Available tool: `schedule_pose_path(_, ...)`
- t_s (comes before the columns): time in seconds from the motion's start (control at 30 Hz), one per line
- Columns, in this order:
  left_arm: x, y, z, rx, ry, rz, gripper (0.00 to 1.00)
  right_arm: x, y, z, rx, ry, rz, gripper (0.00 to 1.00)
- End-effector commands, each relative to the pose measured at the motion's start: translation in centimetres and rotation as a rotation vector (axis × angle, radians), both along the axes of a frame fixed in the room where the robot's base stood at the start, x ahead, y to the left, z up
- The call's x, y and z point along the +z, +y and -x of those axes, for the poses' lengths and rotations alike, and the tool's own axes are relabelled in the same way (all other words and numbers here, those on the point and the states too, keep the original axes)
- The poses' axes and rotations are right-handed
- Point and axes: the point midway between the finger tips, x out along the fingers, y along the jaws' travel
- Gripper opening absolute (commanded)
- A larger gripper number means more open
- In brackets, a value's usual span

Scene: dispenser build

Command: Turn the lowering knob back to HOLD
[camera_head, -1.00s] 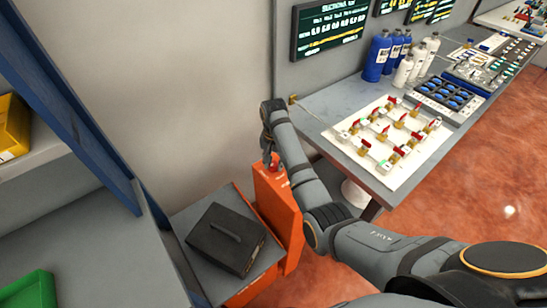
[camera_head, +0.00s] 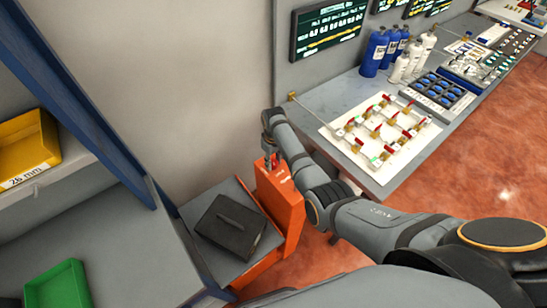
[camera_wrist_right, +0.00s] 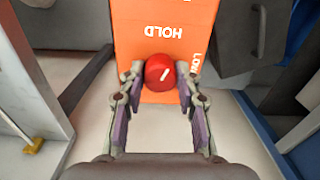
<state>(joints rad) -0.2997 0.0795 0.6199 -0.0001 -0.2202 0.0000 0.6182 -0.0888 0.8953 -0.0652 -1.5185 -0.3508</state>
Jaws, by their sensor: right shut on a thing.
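The lowering knob (camera_wrist_right: 160,72) is a red round knob on the face of an orange box (camera_wrist_right: 130,20). In the right wrist view its white pointer line tilts up and to the right, between the HOLD label (camera_wrist_right: 164,32) and a partly cut-off label starting "LOW" (camera_wrist_right: 197,58). My right gripper (camera_wrist_right: 160,82) is shut on the knob, one finger on each side. In the head view the right gripper (camera_head: 269,150) is at the top of the orange box (camera_head: 282,200), and the knob is mostly hidden there. My left gripper is in neither view.
A dark case with a handle (camera_head: 231,226) lies beside the orange box. A grey workbench (camera_head: 335,97) with a white valve board (camera_head: 350,150) stands to the right. A blue-framed shelf (camera_head: 85,110) with a yellow bin (camera_head: 28,145) and a green bin (camera_head: 58,290) is at left.

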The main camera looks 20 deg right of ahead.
Motion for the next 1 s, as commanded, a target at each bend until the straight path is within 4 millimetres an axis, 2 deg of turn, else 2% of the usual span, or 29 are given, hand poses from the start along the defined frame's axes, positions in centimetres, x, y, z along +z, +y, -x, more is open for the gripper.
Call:
schedule_pose_path(0.1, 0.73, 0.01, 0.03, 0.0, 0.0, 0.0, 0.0, 0.25, -0.01, -0.05, 0.098, -0.001, 0.0, 0.02)
schedule_pose_path(0.5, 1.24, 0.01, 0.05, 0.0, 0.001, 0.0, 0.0, 0.09, 0.0, -0.1, 0.35, -0.002, 0.0, 0.02)
schedule_pose_path(1.0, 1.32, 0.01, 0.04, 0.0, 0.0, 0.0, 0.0, 0.05, 0.01, -0.1, 0.429, -0.002, 0.0, 0.02)
